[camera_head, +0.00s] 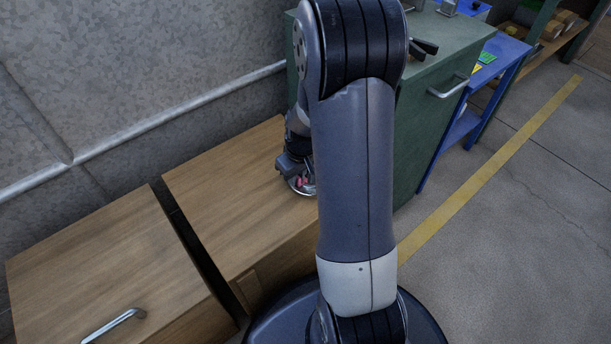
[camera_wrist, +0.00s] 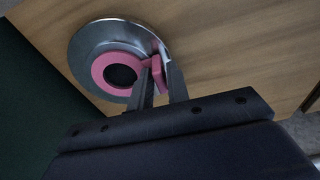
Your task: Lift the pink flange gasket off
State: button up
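The pink flange gasket (camera_wrist: 103,72) is a flat ring with a dark centre and a small tab (camera_wrist: 158,72) on its right side. It lies against a round grey metal flange (camera_wrist: 84,45) in the wrist view. My gripper (camera_wrist: 159,67) has its two fingers on either side of the tab, and the tab fills the gap between the fingertips. In the head view a bit of the pink gasket (camera_head: 302,182) shows under my gripper, above the flange rim (camera_head: 298,191); my arm hides the rest.
The flange sits on a wooden cabinet top (camera_head: 235,185). A second wooden cabinet (camera_head: 95,250) stands to the left, past a dark gap. A green cabinet (camera_head: 430,110) rises close to the right, with a blue bench (camera_head: 500,55) beyond it. A wall runs behind.

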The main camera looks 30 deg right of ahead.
grip_shut()
jog(key=shift+r, duration=0.1)
notch_tip(320, 180, up, 10)
jog(key=p, duration=0.4)
